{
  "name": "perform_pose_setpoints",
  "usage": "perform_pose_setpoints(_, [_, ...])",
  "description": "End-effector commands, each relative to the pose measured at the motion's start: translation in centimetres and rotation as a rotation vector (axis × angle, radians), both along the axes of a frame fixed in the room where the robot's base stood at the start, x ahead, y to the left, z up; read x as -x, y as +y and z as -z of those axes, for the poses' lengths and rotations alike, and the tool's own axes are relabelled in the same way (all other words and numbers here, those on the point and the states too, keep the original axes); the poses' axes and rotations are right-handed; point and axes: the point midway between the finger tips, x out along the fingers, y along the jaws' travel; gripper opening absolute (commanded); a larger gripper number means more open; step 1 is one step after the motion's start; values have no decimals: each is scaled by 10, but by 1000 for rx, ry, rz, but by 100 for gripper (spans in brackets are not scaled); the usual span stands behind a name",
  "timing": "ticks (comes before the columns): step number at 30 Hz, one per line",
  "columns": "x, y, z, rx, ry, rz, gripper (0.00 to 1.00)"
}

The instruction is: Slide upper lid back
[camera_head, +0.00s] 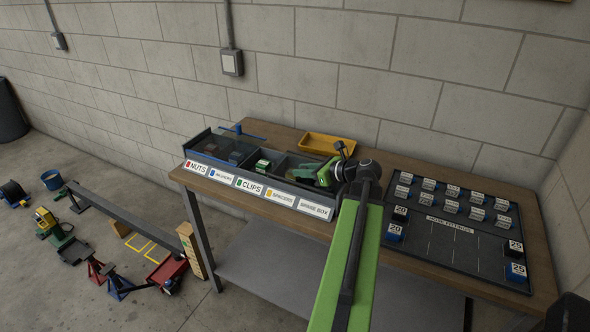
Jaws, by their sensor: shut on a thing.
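A dark, long parts box (253,184) with several compartments stands at the left of the workbench, its front labelled NUTS, WASHERS, CLIPS, SPACERS and SPARE BOX. A see-through dark lid (222,149) seems to cover its left part; which lid layer this is I cannot tell. The clips compartment is open and shows a green and white piece (262,165). My gripper (322,176) is low over the box's right end, above the spare box section. It is shut; its own body hides the grasped part, which seems to be the upper lid's edge or grip.
A yellow tray (325,144) lies behind the box. A blue bar (240,132) shows at the box's back left. A dark fittings board (455,232) with several labelled blocks fills the bench's right. The wall (390,100) is close behind.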

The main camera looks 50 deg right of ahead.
Motion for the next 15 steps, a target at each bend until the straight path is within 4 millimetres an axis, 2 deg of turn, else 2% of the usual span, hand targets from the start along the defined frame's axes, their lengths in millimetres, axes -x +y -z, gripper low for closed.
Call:
perform_pose_setpoints(10, [6, -2, 1, -1, 2, -2, 0])
perform_pose_setpoints(11, [6, -2, 1, -1, 3, -2, 26])
perform_pose_setpoints(15, [6, -2, 0, 0, 1, -1, 44])
